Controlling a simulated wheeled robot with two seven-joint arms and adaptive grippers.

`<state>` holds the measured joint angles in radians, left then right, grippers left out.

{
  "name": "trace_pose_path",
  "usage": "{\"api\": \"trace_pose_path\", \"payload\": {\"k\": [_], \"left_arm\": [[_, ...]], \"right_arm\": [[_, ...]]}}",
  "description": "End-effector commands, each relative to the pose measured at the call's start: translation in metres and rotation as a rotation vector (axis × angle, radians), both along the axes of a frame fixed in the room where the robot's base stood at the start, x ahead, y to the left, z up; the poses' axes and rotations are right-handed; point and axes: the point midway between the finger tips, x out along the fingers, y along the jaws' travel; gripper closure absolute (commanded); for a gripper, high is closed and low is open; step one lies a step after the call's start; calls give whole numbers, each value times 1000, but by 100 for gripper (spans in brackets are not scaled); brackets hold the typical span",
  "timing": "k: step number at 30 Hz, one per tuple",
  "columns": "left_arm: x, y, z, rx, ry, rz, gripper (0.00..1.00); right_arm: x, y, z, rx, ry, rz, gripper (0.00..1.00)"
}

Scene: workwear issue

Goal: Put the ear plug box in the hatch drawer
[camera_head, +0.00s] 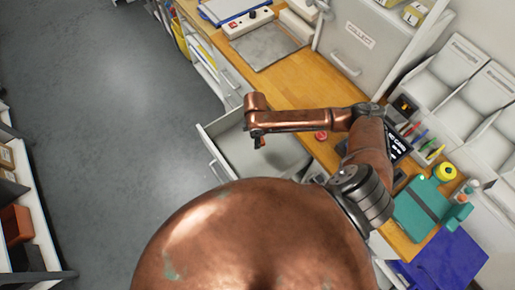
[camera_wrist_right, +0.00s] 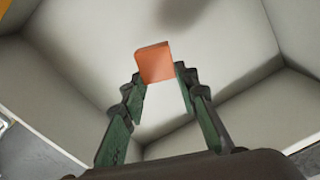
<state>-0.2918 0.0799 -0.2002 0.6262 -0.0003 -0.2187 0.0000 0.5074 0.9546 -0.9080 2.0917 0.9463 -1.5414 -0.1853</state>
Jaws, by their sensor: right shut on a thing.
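The drawer (camera_head: 288,155) is pulled open below the wooden counter, and its pale inside looks empty apart from what I hold. My right gripper (camera_head: 259,143) points down over the drawer opening. In the right wrist view the right gripper (camera_wrist_right: 158,82) is shut on a small orange box (camera_wrist_right: 155,62), taken to be the ear plug box, between its fingertips. The drawer's pale floor and walls (camera_wrist_right: 85,50) surround it there. I cannot tell whether the box touches the drawer floor. My left gripper is not in view.
The wooden counter (camera_head: 300,85) holds a grey mat (camera_head: 264,46), a control box with a red button (camera_head: 247,22) and a red round item (camera_head: 321,135). A grey hatch cabinet (camera_head: 360,45) stands behind. Floor at left is clear.

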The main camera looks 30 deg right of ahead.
Motion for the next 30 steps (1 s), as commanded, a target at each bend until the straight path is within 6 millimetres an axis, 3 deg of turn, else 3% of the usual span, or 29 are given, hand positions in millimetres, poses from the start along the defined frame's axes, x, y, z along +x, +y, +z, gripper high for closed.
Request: {"api": "trace_pose_path", "payload": {"k": [3, 7, 17, 29, 30], "left_arm": [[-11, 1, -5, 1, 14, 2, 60], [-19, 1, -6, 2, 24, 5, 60], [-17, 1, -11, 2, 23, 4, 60], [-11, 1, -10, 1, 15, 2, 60], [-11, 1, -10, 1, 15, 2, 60]], "right_arm": [[-1, 0, -23, 0, 2, -2, 84], [0, 0, -35, 1, 1, -2, 84], [-1, 0, -72, -1, 1, -2, 84], [0, 0, -77, 0, 0, -3, 84], [0, 0, -76, 0, -1, -3, 70]]}}
